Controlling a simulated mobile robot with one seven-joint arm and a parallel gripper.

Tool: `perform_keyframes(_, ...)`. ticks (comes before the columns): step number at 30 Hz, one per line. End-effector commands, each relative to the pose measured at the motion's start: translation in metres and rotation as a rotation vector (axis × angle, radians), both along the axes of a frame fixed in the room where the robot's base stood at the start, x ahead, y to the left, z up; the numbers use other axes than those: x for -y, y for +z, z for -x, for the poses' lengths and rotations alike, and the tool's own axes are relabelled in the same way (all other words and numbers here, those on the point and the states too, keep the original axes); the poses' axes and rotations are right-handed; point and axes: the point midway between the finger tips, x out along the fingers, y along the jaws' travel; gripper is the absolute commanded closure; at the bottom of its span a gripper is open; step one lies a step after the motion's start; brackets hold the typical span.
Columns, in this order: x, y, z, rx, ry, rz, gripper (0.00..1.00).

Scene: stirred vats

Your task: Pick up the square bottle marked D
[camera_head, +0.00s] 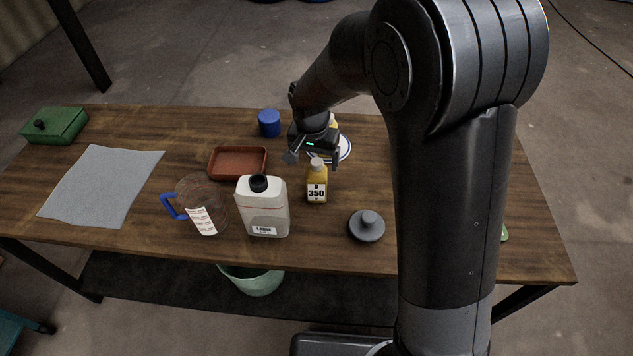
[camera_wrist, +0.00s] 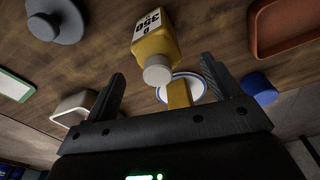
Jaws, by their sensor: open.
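The square yellow bottle (camera_head: 316,188) stands upright on the table, with a pale cap and a white label showing a letter, apparently D, over 350. My gripper (camera_head: 313,158) is open just behind and above its cap, pointing down at a tilt. In the wrist view the bottle (camera_wrist: 157,42) appears upside down, its cap (camera_wrist: 157,71) in the gap between the open fingers of my gripper (camera_wrist: 163,72). Nothing is held. A second yellow object (camera_wrist: 178,94) sits on a blue-rimmed white plate (camera_wrist: 200,89); my gripper partly hides it in the head view.
A white jug with black cap (camera_head: 263,210) stands close left of the bottle, a grey knobbed lid (camera_head: 367,228) at its front right. A measuring pitcher (camera_head: 203,195), red tray (camera_head: 238,162) and blue cylinder (camera_head: 269,123) are further left. My arm hides the table's right side.

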Motion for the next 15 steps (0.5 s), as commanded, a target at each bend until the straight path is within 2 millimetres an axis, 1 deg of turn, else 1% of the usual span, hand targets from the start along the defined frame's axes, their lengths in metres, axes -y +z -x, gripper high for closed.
perform_keyframes(9,0.004,-0.043,-0.005,-0.004,0.000,0.002,0.18)
perform_keyframes(12,0.004,-0.050,-0.006,-0.001,0.000,0.001,0.18)
perform_keyframes(15,0.004,-0.052,-0.007,-0.001,0.000,0.001,0.18)
